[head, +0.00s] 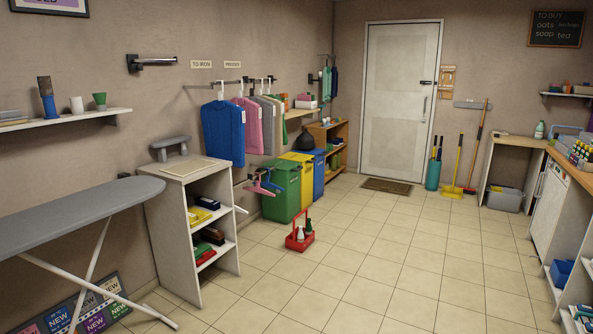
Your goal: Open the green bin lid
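The green bin (281,193) stands on the floor against the left wall, nearest of a row of bins, beyond the white shelf unit. Its top (285,165) looks closed, though hanging clothes and small hangers are close to it and the lid's details are too small to tell. Neither of my grippers shows in the head view.
A yellow bin (302,175) and a blue bin (319,172) stand behind it. A red caddy with bottles (299,238) sits on the floor in front. A white shelf unit (190,235) and an ironing board (70,217) stand at left. The middle tiled floor (390,265) is clear.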

